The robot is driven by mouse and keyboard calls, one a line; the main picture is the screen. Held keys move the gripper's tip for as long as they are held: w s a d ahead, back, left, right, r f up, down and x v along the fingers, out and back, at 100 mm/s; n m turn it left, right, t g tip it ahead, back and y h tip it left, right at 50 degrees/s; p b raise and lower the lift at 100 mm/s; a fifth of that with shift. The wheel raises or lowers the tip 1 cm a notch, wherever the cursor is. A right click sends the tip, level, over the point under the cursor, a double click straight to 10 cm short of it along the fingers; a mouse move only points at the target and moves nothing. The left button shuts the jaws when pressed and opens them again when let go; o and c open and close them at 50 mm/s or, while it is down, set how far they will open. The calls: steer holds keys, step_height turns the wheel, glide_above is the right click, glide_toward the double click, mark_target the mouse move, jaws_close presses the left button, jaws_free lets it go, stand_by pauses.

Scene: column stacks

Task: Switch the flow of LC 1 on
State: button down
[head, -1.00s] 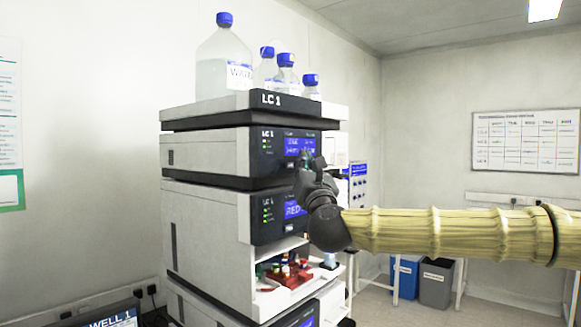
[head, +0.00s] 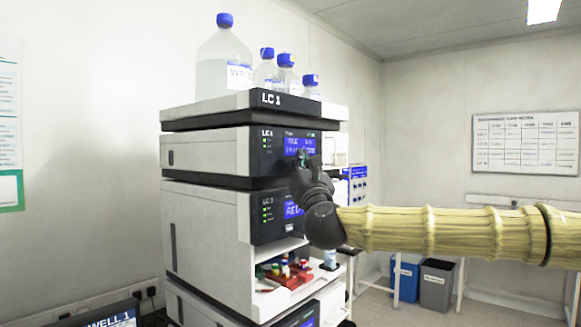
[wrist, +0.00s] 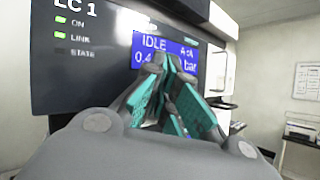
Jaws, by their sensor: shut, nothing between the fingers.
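The ON and LINK lights (wrist: 60,35) are green and the STATE light (wrist: 61,52) is dark. My gripper (head: 303,158) is shut and empty, its fingertips (wrist: 168,62) in front of the screen's lower part. I cannot tell if they touch. Any button behind them is hidden.
Bottles with blue caps (head: 224,60) stand on the top tray. A lower module with a screen (head: 292,207) and an open bay of coloured vials (head: 287,270) sits below my gripper. Blue and grey bins (head: 437,285) stand at the back right.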

steer(key=shift+w+a, duration=0.25)
steer(key=shift+a, duration=0.05)
stand_by(0.6)
steer(key=shift+s+d+f+b, duration=0.1)
steer(key=shift+s+d+b, duration=0.05)
steer(key=shift+b, duration=0.35)
steer(key=shift+s+d+b, duration=0.35)
steer(key=shift+d+b, duration=0.1)
steer(key=shift+d, duration=0.1)
steer(key=s+d+b, duration=0.1)
steer(key=d, duration=0.1)
steer(key=s+d+b, duration=0.1)
steer(key=s+d, duration=0.1)
steer(key=shift+b, duration=0.35)
stand_by(0.8)
